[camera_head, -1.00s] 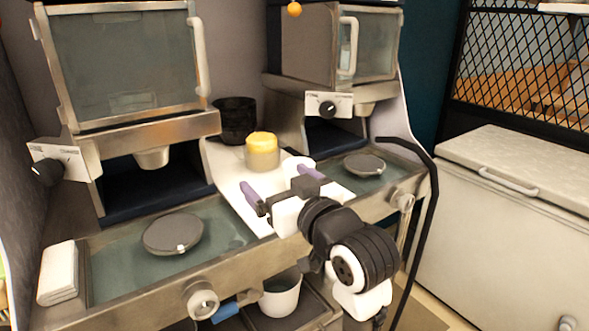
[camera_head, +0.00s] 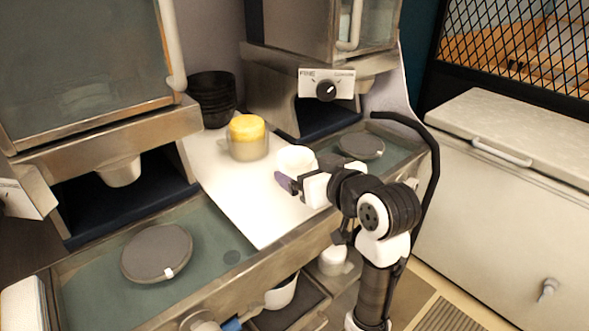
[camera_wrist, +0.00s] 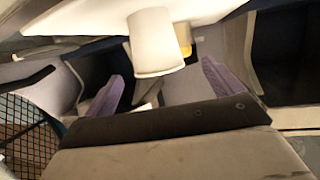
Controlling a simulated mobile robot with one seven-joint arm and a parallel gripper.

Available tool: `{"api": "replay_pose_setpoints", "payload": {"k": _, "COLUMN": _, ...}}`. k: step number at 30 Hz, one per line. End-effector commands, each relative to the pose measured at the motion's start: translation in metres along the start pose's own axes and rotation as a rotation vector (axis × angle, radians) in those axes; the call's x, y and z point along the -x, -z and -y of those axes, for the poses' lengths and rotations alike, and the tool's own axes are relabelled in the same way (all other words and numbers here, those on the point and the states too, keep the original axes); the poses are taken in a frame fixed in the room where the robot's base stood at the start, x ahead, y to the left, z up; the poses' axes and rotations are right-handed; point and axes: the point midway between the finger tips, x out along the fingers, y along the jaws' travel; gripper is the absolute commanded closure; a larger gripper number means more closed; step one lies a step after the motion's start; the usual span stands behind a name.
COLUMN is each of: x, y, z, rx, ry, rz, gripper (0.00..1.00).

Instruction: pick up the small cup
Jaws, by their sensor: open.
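The small white cup (camera_head: 296,160) stands on the white counter between the two machines, just beyond my gripper (camera_head: 290,182). In the wrist view the cup (camera_wrist: 154,42) is ahead, roughly in line with the gap between my purple fingers (camera_wrist: 164,78). The fingers are apart with nothing held. I cannot tell whether the cup's edge is between the fingertips. In the head view one purple finger shows left of the cup; the other is mostly hidden by the gripper and the cup.
A cup with a yellow top (camera_head: 248,140) stands behind and left of the small cup. Stacked dark bowls (camera_head: 212,98) are farther back. Grey round lids (camera_head: 157,252) lie on the trays at both sides. A white container (camera_head: 333,260) stands on a lower shelf.

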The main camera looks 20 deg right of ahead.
Motion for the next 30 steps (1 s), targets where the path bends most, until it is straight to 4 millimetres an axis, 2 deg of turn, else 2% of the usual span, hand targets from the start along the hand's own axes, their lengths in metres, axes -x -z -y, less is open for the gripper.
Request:
{"api": "replay_pose_setpoints", "payload": {"k": 8, "x": -0.023, "y": 0.0, "z": -0.001, "rx": -0.001, "ry": 0.002, "rz": 0.002, "gripper": 0.08}}
{"api": "replay_pose_setpoints", "payload": {"k": 16, "x": -0.061, "y": -0.003, "z": -0.004, "rx": -0.001, "ry": 0.002, "rz": 0.002, "gripper": 0.08}}
{"api": "replay_pose_setpoints", "payload": {"k": 25, "x": -0.068, "y": -0.004, "z": -0.004, "rx": 0.001, "ry": -0.001, "rz": 0.0, "gripper": 0.08}}
{"api": "replay_pose_setpoints", "payload": {"k": 26, "x": -0.068, "y": -0.004, "z": -0.004, "rx": 0.001, "ry": -0.001, "rz": 0.0, "gripper": 0.09}}
{"api": "replay_pose_setpoints", "payload": {"k": 30, "x": -0.067, "y": -0.004, "z": -0.004, "rx": 0.001, "ry": -0.001, "rz": 0.0, "gripper": 0.27}}
